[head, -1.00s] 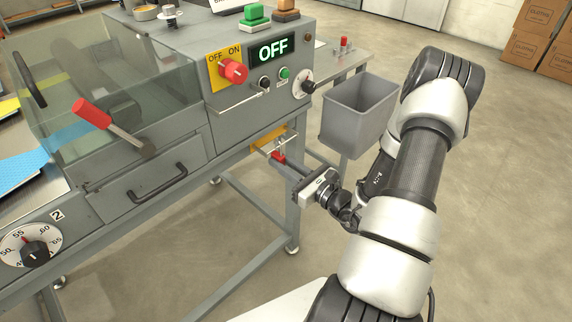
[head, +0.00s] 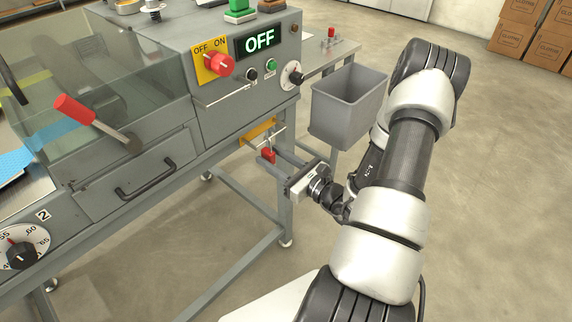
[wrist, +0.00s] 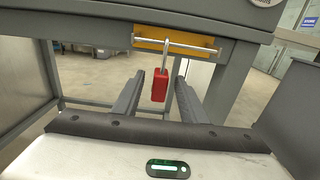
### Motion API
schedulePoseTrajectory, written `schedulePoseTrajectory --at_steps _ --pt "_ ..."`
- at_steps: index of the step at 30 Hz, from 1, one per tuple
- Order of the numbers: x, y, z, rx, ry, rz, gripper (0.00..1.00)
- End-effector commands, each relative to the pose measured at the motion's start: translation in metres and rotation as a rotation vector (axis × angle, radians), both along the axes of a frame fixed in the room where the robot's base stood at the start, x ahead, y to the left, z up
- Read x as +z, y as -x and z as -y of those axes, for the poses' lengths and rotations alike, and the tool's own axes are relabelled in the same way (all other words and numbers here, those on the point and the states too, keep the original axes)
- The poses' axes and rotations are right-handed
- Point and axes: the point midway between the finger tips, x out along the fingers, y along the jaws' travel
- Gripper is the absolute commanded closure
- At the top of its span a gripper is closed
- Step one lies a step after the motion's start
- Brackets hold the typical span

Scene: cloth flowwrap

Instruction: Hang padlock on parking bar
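The red padlock (wrist: 160,85) hangs upright below the parking bar (wrist: 175,46) in the wrist view, its shackle around or against the bar. The bar is a thin metal rod in front of a yellow plate (wrist: 150,32) under the machine. The padlock also shows in the head view (head: 268,155), below the bar. My gripper (wrist: 159,82) is open. Its two fingers stand apart to the left and right of the padlock, with visible gaps on both sides. In the head view my gripper (head: 277,160) points at the padlock from the lower right.
The grey machine (head: 240,115) shows OFF on its display (head: 260,39), with a red switch knob (head: 220,65) beside it. A grey bin (head: 345,110) stands to the right of the bar. Machine frame legs (head: 285,215) are close to my gripper. The floor at right is open.

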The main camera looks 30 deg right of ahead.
Motion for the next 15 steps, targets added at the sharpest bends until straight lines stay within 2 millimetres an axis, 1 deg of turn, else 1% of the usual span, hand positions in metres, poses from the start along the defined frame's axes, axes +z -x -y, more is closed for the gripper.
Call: schedulePoseTrajectory --at_steps 5,15 --pt "0.001 0.024 0.009 -0.004 -0.001 -0.003 0.61" --pt "0.001 0.102 0.038 -0.006 -0.002 -0.003 0.61"
